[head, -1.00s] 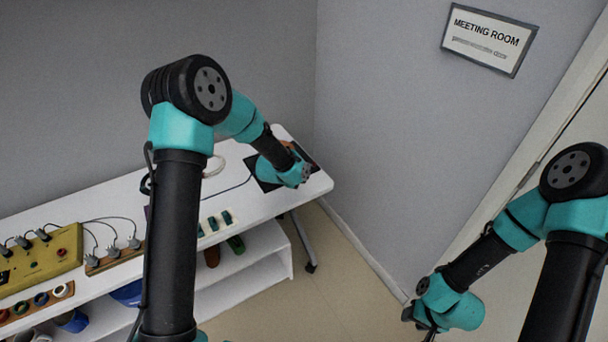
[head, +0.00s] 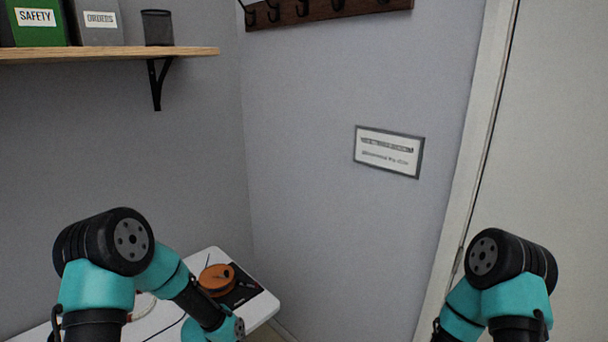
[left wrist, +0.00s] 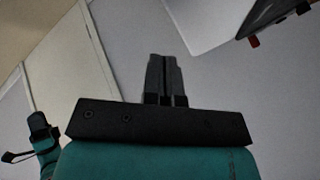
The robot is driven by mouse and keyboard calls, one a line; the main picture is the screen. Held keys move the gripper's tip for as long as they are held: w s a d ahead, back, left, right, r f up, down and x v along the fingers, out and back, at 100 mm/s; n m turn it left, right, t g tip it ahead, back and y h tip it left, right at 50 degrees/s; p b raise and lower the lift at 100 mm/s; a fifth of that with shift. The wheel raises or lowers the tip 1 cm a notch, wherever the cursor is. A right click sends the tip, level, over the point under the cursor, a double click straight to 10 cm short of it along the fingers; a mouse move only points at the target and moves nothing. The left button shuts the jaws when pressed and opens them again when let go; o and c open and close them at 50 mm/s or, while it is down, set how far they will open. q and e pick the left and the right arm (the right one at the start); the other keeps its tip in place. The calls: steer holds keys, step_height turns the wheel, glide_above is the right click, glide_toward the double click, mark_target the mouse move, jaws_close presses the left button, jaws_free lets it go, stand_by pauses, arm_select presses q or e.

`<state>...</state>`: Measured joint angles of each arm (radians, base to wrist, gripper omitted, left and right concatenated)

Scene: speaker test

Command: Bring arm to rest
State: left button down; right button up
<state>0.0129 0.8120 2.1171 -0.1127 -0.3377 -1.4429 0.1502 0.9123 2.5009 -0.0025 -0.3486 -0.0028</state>
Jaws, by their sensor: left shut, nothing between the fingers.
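My left gripper (left wrist: 164,78) shows in the left wrist view with its two dark fingers together and nothing between them. In the head view my left arm reaches over the white table, and its gripper is hidden below the lower edge of the picture. My right arm stands bent at the lower right of the head view, with its gripper out of the picture. A teal and black piece of my right arm also shows at the left edge of the left wrist view.
An orange spool (head: 216,278) lies on a dark mat (head: 243,293) on the white table (head: 262,309), close to my left forearm. A wooden shelf (head: 110,54) and a hook rail (head: 330,10) are on the walls. A framed sign (head: 389,152) hangs beside the door (head: 550,150).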

arm_select(q)
steer(key=s+a+f+n+g, duration=0.1)
steer(key=s+f+n, duration=0.3)
steer(key=s+n, duration=0.5)
steer(key=s+a+f+n+g, duration=0.1)
steer(key=s+f+n+g, duration=0.3)
steer(key=s+n, duration=0.5)
steer(key=s+f, duration=0.1)
steer(key=s, duration=0.6)
steer(key=shift+g, duration=0.3)
steer(key=shift+s+a+f, duration=0.1)
